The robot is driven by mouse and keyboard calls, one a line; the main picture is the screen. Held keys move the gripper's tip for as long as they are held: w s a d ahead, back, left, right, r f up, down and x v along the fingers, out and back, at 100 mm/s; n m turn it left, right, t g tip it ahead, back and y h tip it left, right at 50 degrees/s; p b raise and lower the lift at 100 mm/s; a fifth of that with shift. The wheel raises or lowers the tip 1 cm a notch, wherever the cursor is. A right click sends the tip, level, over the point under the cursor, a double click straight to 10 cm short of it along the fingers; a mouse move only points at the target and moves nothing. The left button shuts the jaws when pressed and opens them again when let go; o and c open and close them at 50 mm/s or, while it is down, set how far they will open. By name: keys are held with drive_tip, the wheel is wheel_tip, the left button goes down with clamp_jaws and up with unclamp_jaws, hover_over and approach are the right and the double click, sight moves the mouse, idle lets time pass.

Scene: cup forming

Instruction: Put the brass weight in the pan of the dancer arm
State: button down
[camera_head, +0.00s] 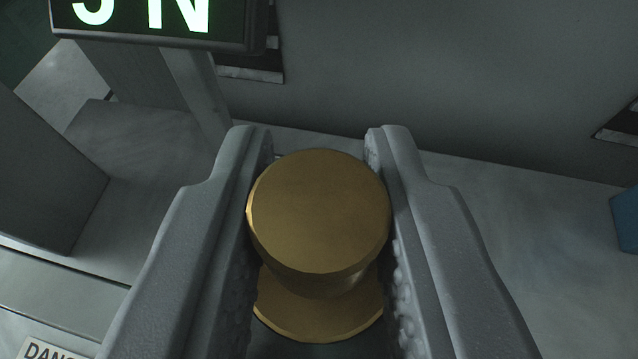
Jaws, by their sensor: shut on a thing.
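The brass weight (320,211) is in the middle of the view, a gold-coloured piece with a round flat top, a narrower neck and a wider lower disc. My gripper (319,150) is shut on it, with one grey finger on each side of the weight. Its underside is hidden, so I cannot tell what lies directly below it. I do not make out the dancer arm or its pan in this view.
A dark display (155,20) with glowing characters, cut off at the top, stands on a grey post (195,95) at upper left. A grey block (45,175) is at left. A blue object (626,220) is at the right edge. The grey surface (540,220) at right looks clear.

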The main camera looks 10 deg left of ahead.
idle(0.4)
drive_tip(key=c, duration=0.7)
unclamp_jaws()
drive_tip(key=shift+o, duration=0.2)
drive_tip(key=shift+r+p, duration=2.55)
drive_tip(key=shift+r, duration=1.45)
